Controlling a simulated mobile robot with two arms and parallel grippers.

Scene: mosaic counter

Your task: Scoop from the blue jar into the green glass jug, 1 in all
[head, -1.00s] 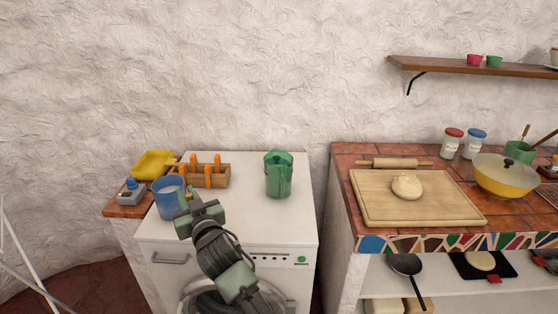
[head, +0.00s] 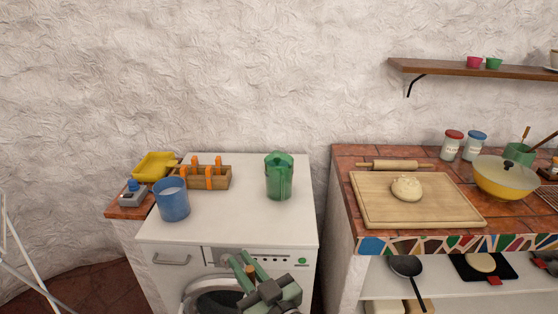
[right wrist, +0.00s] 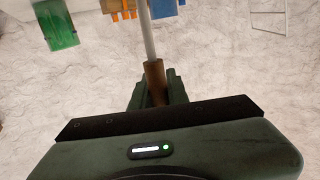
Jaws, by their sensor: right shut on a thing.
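The blue jar (head: 171,200) stands at the left of the white machine top, with pale contents showing inside. The green glass jug (head: 279,177) stands upright on the same top, to its right; its contents cannot be made out. My right gripper (head: 246,264) is in front of the machine, below its top edge and apart from both vessels. It is shut on a tool with a brown handle (right wrist: 155,82) and a grey metal rod (right wrist: 149,35). The tool's far end is out of the right wrist view. My left gripper is not in view.
A wooden crate (head: 221,183) with orange-handled items stands behind the jar. A yellow tray (head: 153,164) and a grey device with a blue top (head: 132,194) are at the left. The machine top (head: 245,225) is clear in front. A tiled counter (head: 345,158) stands at the right.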

